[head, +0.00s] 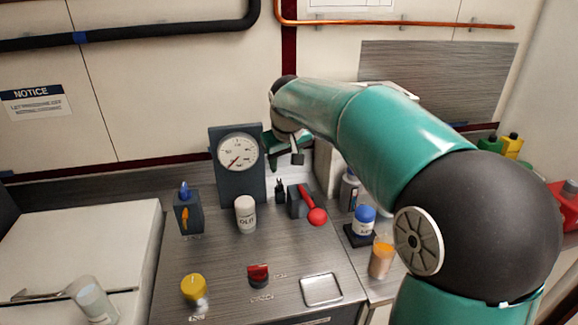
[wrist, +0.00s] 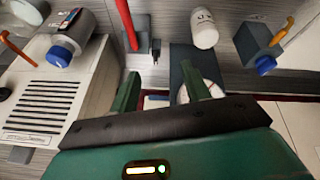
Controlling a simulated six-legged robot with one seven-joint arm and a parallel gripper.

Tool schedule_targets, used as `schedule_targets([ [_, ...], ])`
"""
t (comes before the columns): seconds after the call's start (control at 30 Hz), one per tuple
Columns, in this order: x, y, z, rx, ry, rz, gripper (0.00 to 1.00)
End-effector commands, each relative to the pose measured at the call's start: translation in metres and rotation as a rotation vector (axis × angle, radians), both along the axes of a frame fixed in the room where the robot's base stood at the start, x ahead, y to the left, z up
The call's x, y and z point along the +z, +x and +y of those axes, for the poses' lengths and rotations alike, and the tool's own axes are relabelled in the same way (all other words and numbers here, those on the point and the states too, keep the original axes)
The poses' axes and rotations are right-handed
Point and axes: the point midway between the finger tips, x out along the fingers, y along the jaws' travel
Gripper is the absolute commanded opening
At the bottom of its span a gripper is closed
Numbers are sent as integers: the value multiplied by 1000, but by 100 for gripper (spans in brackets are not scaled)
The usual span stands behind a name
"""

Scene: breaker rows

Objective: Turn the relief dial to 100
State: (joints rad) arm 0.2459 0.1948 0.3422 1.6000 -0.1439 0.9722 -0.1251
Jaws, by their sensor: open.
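A round white gauge (head: 238,152) with a red needle stands on a dark upright panel (head: 227,188) at the back of the counter; its needle points to the lower left. The gauge face (wrist: 207,84) is partly hidden by a finger in the wrist view. No readable label says which control is the relief dial. A yellow knob (head: 193,287) and a red knob (head: 258,274) sit on the front of the counter. My gripper (head: 286,157) is open and empty, right of the gauge panel. In the wrist view my open fingers (wrist: 160,75) straddle nothing.
A red-handled lever (head: 309,204), a small black switch (head: 280,190), a white labelled cylinder (head: 245,213) and a block with an orange lever (head: 187,216) stand close together. A shallow tray (head: 321,289) lies in front.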

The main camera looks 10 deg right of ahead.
Motion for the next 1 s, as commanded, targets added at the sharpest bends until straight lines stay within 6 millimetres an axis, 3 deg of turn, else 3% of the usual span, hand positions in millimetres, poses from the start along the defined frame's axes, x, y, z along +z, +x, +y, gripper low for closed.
schedule_targets([
  [0.1,7,-21,1,-11,-12,-6,47],
  [0.33,11,-45,1,-27,-21,-10,47],
  [1.0,12,-50,1,-30,-20,-12,47],
])
